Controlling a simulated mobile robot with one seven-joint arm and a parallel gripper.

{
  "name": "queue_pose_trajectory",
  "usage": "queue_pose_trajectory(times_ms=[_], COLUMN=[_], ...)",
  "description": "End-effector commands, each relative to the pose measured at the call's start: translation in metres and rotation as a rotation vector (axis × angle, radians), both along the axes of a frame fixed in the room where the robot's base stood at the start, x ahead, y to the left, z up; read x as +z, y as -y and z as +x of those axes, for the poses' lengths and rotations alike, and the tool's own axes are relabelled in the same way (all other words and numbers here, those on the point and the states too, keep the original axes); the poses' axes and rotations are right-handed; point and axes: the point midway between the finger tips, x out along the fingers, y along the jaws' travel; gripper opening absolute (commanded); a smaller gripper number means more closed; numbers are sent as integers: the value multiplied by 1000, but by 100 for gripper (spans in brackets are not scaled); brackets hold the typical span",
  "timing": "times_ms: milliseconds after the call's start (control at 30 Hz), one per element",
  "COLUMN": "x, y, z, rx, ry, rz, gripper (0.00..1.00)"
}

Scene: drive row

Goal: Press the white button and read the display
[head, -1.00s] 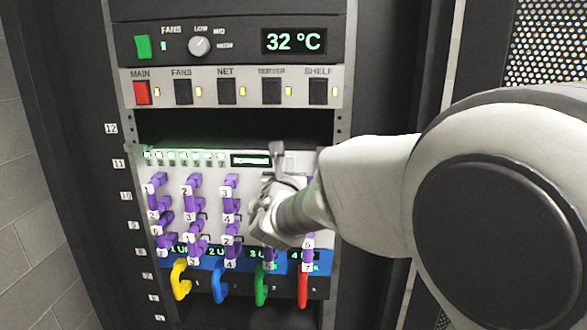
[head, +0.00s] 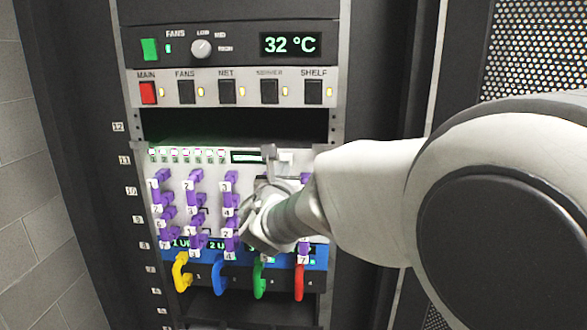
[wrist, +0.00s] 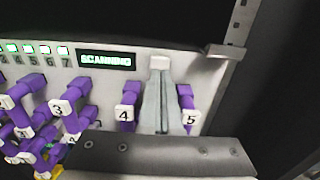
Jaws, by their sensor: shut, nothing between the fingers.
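The white button (wrist: 159,62) is at the top of the light panel, right of the small dark display (wrist: 106,61). In the wrist view the display reads "SCANNING" in pale green letters. The display also shows in the head view (head: 246,157), too small to read there. My gripper (wrist: 160,74) is shut and empty, its fingertips at the lower edge of the white button. I cannot tell whether they press it. In the head view my gripper (head: 268,153) stands in front of the panel's upper right part, and my arm hides part of the panel.
Purple numbered plugs (head: 193,195) fill the panel below. Above are an open dark slot (head: 230,124), a switch row (head: 227,91) and a 32 °C readout (head: 291,44).

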Motion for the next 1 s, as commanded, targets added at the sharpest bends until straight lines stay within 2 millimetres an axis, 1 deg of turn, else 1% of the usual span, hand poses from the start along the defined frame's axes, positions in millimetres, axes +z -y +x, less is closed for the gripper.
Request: queue_pose_trajectory(times_ms=[33, 200, 300, 400, 500, 600, 933, 1000], x=[0, -1, 0, 0, 0, 0, 0, 0], y=[-2, -3, -4, -4, -4, -4, -4, 1], z=[-15, -52, -70, -84, -93, -97, -98, -98], rx=[5, 5, 5, 4, 3, 3, 2, -11], ry=[0, 0, 1, 0, 0, 0, -1, -5], rz=[2, 1, 2, 1, 1, 1, 1, 15], gripper=[0, 0, 0, 0, 0, 0, 0, 0])
